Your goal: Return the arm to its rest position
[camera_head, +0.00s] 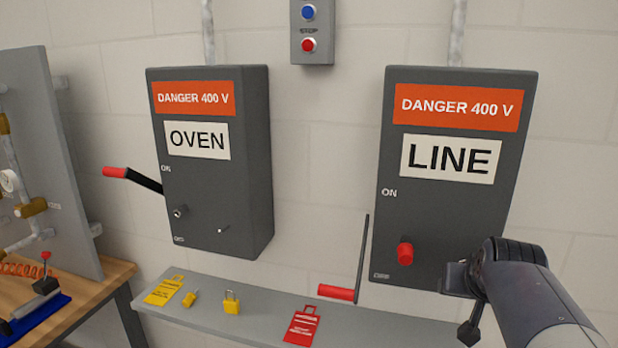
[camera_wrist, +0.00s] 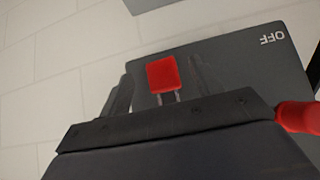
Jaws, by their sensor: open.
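My arm reaches in from the lower right in the head view, with my gripper (camera_head: 462,300) in front of the lower right of the grey LINE box (camera_head: 435,215). In the wrist view the two dark fingers are spread apart, one on each side of a red padlock (camera_wrist: 163,75), with visible space between. The padlock's shackle shows below its body there. In the head view the red padlock (camera_head: 405,254) hangs on the front of the LINE box. Whether the fingertips reach past the padlock in depth is unclear.
The LINE box's red-gripped lever (camera_head: 337,292) points down. The OVEN box (camera_head: 215,165) has its lever (camera_head: 115,172) near ON. A grey shelf (camera_head: 375,325) bears yellow padlocks (camera_head: 232,303), a yellow tag (camera_head: 165,290) and a red tag (camera_head: 302,326). A wooden bench (camera_head: 95,290) stands left.

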